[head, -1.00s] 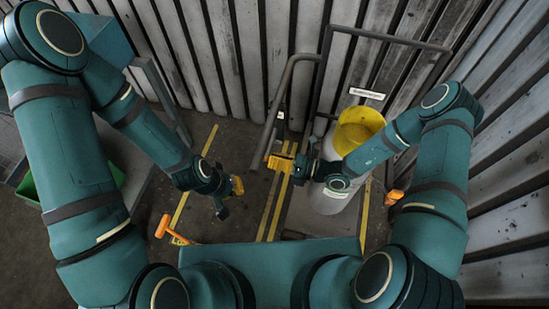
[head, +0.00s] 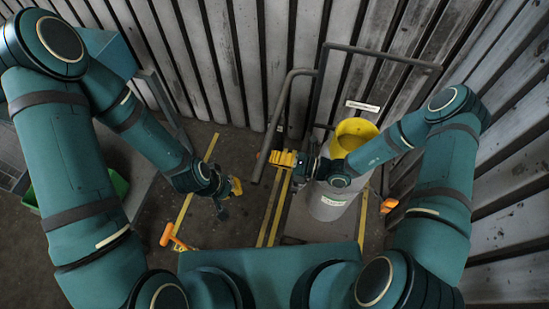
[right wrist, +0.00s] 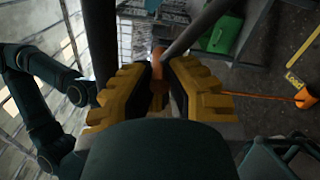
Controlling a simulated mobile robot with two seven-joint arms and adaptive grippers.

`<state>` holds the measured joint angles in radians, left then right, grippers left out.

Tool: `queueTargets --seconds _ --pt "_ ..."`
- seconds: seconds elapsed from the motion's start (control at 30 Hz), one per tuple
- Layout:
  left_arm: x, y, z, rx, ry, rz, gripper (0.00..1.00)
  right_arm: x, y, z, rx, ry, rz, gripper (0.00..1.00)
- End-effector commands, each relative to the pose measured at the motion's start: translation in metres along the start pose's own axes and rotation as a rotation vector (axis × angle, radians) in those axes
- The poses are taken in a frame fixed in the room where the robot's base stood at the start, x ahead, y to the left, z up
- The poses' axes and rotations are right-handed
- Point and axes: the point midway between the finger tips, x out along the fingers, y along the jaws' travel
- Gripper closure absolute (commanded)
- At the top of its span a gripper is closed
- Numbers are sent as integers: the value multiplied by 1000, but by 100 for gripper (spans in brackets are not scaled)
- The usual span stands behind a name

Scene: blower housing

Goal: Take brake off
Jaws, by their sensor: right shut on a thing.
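My right gripper (head: 283,158) is beside the lower end of a bent grey handle bar (head: 276,125) in the head view. In the right wrist view the right gripper (right wrist: 159,88) has its yellow fingers on either side of a small orange-brown grip (right wrist: 158,70). It is shut on this grip; the fingers hide part of it. I cannot tell whether the grip is the brake. An orange lever (head: 168,234) stands low at the left, apart from both grippers. My left gripper (head: 226,198) hangs over the floor near a yellow strip; its finger opening cannot be made out.
A grey-white cylinder (head: 330,203) with a yellow top (head: 356,131) stands close to my right forearm. Another orange part (head: 389,204) is right of it. A grey tube frame (head: 385,55) rises behind. A slatted wall closes the back and right. A green box (head: 118,184) is left.

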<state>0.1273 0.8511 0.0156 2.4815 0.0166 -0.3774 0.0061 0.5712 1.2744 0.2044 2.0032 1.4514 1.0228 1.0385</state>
Motion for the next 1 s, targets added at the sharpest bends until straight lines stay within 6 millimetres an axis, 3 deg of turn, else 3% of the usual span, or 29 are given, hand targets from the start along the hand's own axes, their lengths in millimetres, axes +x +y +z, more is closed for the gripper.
queueTargets --seconds 0.33,0.4,0.47,0.8,1.0 --pt "0 0 0 0 0 0 100 0 2 5 -7 -10 4 100" --pt "0 0 0 0 0 0 100 0 2 6 -8 -10 4 70" --pt "0 0 0 0 0 0 100 0 2 5 -7 -9 4 52" --pt "0 0 0 1 0 0 100 -2 1 3 -4 -5 2 52" --pt "0 0 0 0 0 0 100 -26 1 3 -5 -7 1 52"
